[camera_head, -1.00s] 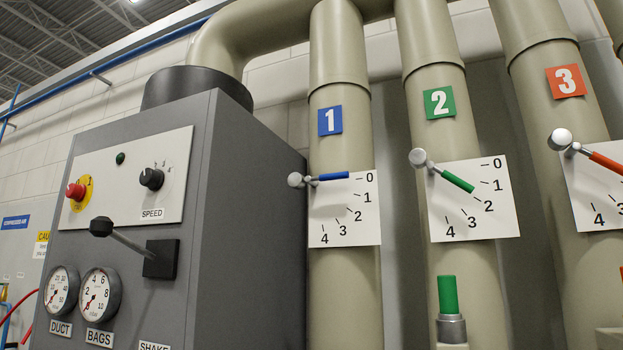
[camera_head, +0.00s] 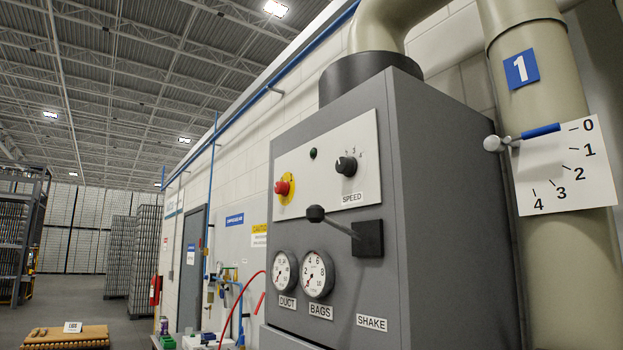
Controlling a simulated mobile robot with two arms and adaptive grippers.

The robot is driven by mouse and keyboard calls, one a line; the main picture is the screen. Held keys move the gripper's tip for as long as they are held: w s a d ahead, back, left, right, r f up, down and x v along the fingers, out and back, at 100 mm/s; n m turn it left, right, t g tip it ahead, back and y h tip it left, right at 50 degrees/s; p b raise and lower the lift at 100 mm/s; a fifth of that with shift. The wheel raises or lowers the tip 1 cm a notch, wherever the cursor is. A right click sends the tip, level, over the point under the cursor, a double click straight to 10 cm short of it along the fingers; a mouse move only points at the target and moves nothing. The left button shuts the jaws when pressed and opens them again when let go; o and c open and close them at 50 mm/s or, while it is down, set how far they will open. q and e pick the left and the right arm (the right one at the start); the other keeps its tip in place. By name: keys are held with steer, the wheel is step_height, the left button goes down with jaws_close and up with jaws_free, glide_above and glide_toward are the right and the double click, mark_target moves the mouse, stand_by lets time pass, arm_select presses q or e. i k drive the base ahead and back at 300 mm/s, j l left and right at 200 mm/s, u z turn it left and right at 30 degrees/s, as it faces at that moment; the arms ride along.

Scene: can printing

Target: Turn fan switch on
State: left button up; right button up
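A grey machine cabinet (camera_head: 440,200) stands on the right in the head view. Its light panel (camera_head: 335,160) carries a red knob on a yellow plate (camera_head: 283,187), a small dark green lamp (camera_head: 313,153) and a black rotary knob (camera_head: 346,166) labelled SPEED. Below the panel, a lever with a black ball end (camera_head: 316,213) comes out of a black block (camera_head: 368,238), above a SHAKE label. No label reading "fan" can be made out. Neither of my grippers is in view.
Two gauges, DUCT (camera_head: 284,272) and BAGS (camera_head: 317,274), sit low on the cabinet. Pipe 1 (camera_head: 560,270) with its blue lever (camera_head: 540,131) stands at the right. A red hose (camera_head: 232,312) hangs left of the cabinet. Open floor (camera_head: 75,300) lies at the left.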

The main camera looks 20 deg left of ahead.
mark_target(280, 188)
steer(key=j+z, duration=0.1)
steer(key=z, duration=0.65)
steer(key=j+z, duration=0.3)
steer(key=j, duration=0.2)
steer(key=j+z, duration=0.35)
steer(key=j, duration=0.15)
steer(key=k+j+z, duration=0.15)
steer(key=j+z, duration=0.15)
steer(key=j, duration=0.15)
steer(key=k+j+z, duration=0.15)
steer(key=j+z, duration=0.2)
steer(key=j, duration=0.15)
